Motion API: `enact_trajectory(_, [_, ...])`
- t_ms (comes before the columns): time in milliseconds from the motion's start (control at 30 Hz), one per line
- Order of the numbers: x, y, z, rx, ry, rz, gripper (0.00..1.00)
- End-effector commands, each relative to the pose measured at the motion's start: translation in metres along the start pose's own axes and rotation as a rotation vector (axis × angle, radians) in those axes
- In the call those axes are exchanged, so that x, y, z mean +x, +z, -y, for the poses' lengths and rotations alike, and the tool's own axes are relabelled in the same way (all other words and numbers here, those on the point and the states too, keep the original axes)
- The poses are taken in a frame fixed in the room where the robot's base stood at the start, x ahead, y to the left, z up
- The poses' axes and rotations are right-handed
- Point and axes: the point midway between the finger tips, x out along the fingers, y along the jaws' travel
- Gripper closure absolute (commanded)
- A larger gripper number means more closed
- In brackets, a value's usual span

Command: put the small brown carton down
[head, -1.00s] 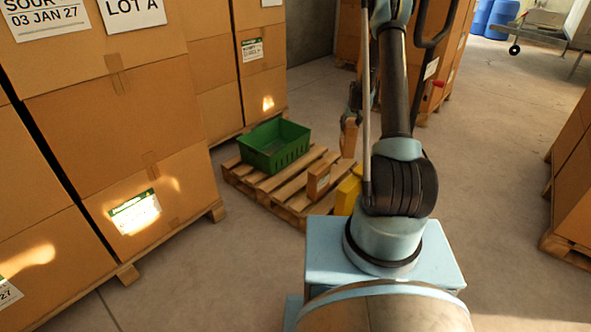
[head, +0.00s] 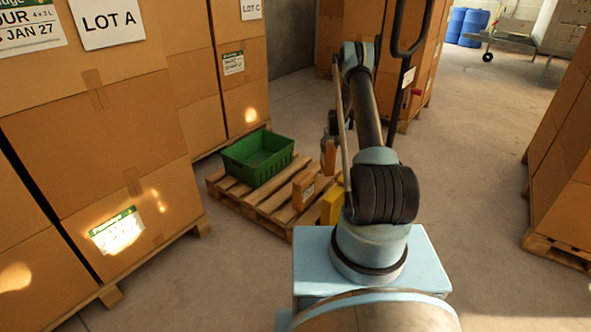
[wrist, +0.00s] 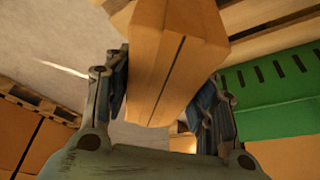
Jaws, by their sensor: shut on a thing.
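My gripper (head: 331,137) is shut on the small brown carton (head: 328,158) and holds it upright, hanging below the fingers, near the far right side of the wooden pallet (head: 267,203). In the wrist view the carton (wrist: 172,60) fills the middle between the two fingers of my gripper (wrist: 165,100). In the head view I cannot tell the gap between the carton's underside and the pallet. Pallet slats show beyond the carton in the wrist view.
A green crate (head: 233,167) stands on the pallet's left part. Another brown carton (head: 304,189) and a yellow item (head: 333,207) stand at its near right. Tall stacks of boxes (head: 110,150) rise at left and behind. Bare floor (head: 470,190) lies to the right.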

Motion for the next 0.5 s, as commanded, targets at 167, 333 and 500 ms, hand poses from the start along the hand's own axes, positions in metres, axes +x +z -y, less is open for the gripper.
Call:
enact_trajectory(167, [0.023,0.009,0.0,0.0,0.0,-0.001,1.0])
enact_trajectory(333, [0.043,0.018,0.0,0.0,0.0,-0.001,1.0])
enact_trajectory(500, [0.052,0.021,0.001,-0.001,0.0,-0.001,1.0])
